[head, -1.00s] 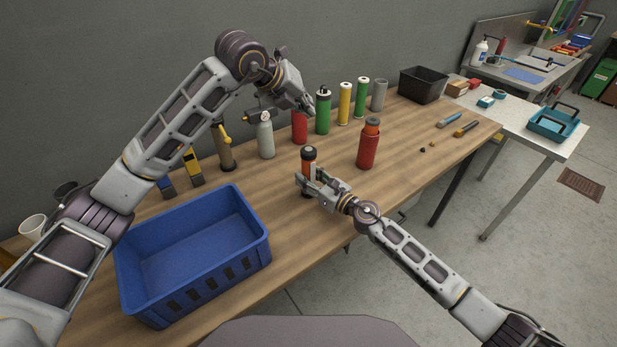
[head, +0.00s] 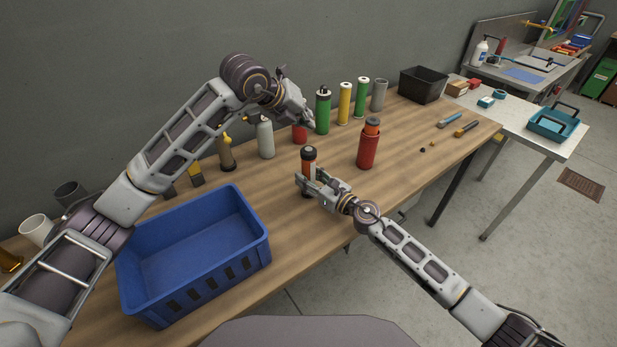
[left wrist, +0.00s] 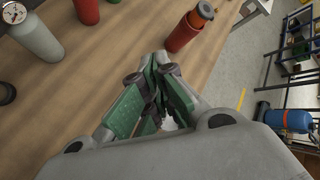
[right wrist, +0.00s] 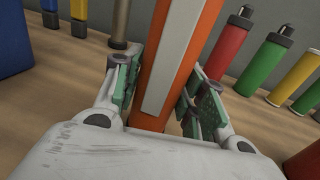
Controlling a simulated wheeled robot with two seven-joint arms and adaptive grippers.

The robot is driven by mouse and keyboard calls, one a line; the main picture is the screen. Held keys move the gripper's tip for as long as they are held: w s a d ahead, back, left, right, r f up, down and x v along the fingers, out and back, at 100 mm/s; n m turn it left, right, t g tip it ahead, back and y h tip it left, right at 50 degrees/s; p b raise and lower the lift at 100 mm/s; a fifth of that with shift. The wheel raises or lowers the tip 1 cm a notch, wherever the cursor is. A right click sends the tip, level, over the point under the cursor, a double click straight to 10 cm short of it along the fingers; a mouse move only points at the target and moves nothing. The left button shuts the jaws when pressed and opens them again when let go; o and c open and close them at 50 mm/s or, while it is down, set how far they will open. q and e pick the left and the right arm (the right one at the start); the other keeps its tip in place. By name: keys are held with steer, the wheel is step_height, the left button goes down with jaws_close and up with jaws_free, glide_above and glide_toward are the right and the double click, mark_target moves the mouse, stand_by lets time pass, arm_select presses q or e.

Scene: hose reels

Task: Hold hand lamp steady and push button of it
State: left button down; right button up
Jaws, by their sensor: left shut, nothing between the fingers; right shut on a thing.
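The hand lamp (head: 308,157), orange with a pale strip and a black top, stands upright over the front middle of the table. My right gripper (head: 306,181) is shut around its body. In the right wrist view the lamp (right wrist: 180,60) rises between the fingers; its top is out of that view. My left gripper (head: 309,121) is shut and empty, above and behind the lamp, apart from it. In the left wrist view its closed fingers (left wrist: 158,80) point over the table, and I cannot make out the lamp. The button is too small to tell.
A blue crate (head: 262,245) stands at the left front. A red bottle (head: 367,150) stands right of the lamp. Behind are a grey bottle (head: 265,140), a red cylinder (head: 299,134), a green one (head: 323,112) and others. A black bin (head: 423,86) is at the far end.

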mark_target(306, 147)
arm_select(q)
steer(key=shift+f, duration=2.5)
steer(key=shift+f, duration=0.55)
steer(key=shift+r, duration=0.1)
stand_by(0.4)
steer(key=shift+r, duration=0.45)
steer(key=shift+r, duration=0.15)
steer(key=shift+r, duration=2.9)
arm_select(e)
steer(key=o, duration=1.2)
steer(key=shift+o, duration=0.2)
